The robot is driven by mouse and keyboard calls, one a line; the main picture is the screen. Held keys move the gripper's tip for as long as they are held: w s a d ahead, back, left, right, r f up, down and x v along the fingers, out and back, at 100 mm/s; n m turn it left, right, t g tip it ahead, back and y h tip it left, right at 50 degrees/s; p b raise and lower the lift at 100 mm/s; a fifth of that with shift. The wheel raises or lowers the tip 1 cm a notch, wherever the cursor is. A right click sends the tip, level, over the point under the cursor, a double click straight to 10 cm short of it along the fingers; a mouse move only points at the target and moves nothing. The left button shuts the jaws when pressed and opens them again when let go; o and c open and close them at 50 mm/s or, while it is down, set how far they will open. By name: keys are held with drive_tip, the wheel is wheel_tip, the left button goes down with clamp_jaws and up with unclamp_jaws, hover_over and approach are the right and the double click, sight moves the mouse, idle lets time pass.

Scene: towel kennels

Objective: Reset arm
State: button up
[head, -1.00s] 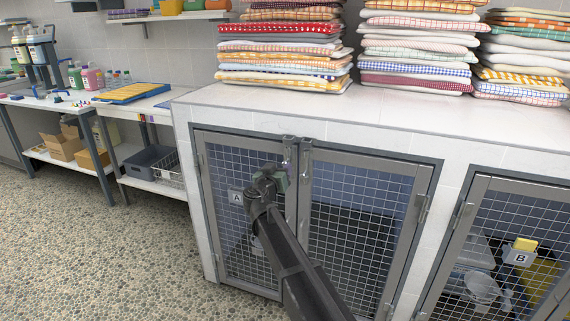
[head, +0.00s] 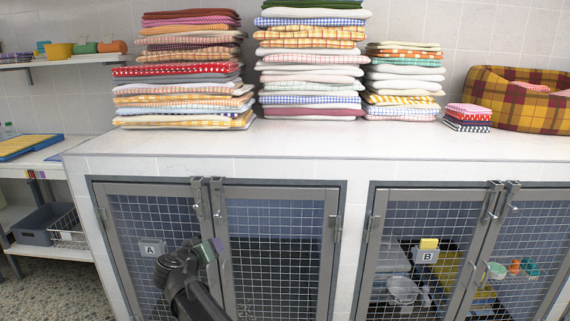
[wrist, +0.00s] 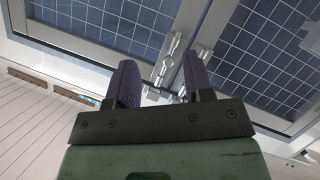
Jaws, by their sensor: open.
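My gripper (head: 206,251) is in front of the double doors of kennel A in the head view, near the inner edge of the left mesh door (head: 165,235). In the wrist view my gripper (wrist: 159,85) is open, with its two purple pads apart and nothing seen between them. Beyond the pads are the metal door latches (wrist: 170,60), where the two doors meet. Both kennel A doors, the left one and the right one (head: 275,250), look shut. I cannot tell whether the pads touch the latch.
Several towel stacks (head: 310,60) and a plaid pet bed (head: 525,98) are on the white counter (head: 270,142). Kennel B (head: 425,255) on the right holds bowls and other items. A side table (head: 30,165) stands left. The counter front is clear.

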drive_tip(key=s+d+f+m+g+y, duration=0.1)
drive_tip(key=s+d+f+g, duration=0.5)
drive_tip(key=d, duration=0.8)
drive_tip(key=s+d+f+m+g+y, duration=0.1)
drive_tip(key=s+d+f+g, duration=0.15)
drive_tip(key=s+d, duration=0.8)
drive_tip(key=s+d+f+m+g+y, duration=0.1)
drive_tip(key=s+d+f+m+g, duration=0.3)
drive_tip(key=d, duration=1.3)
wheel_tip(320, 180, up, 26)
drive_tip(key=n+g+p, duration=0.1)
drive_tip(key=n+p, duration=0.1)
drive_tip(key=p, duration=2.3)
